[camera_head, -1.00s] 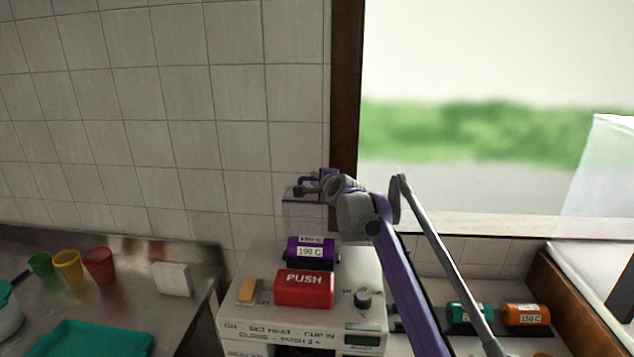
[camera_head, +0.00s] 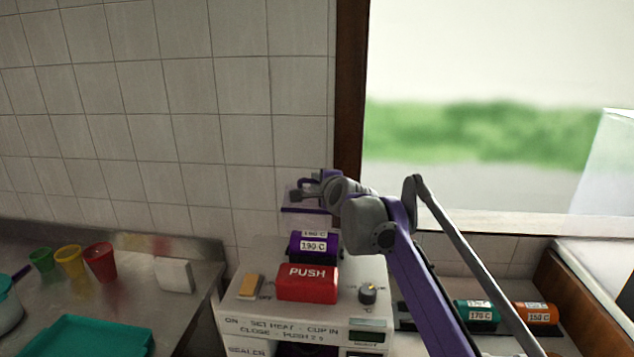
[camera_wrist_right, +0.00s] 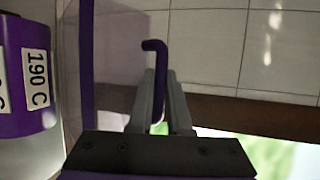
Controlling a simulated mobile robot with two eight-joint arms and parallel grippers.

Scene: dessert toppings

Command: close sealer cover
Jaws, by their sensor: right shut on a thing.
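The sealer (camera_head: 240,312) is a white box with a red PUSH button (camera_head: 308,283) and a purple roll labelled 190 C (camera_head: 315,247). Its clear cover with a purple edge (camera_head: 303,211) stands raised behind the roll. My right gripper (camera_head: 308,190) is at the top of the cover. In the right wrist view, the gripper (camera_wrist_right: 158,105) is shut on the purple bent handle (camera_wrist_right: 154,47) of the cover. The clear panel and purple edge (camera_wrist_right: 87,60) lie left of the fingers. My left gripper is not in view.
An orange switch (camera_head: 251,287) and a knob (camera_head: 368,293) flank the button. Teal (camera_head: 476,315) and orange (camera_head: 537,314) rolls lie to the right. Green (camera_head: 41,260), yellow (camera_head: 69,261) and red (camera_head: 101,262) cups and a teal tray (camera_head: 95,338) are left.

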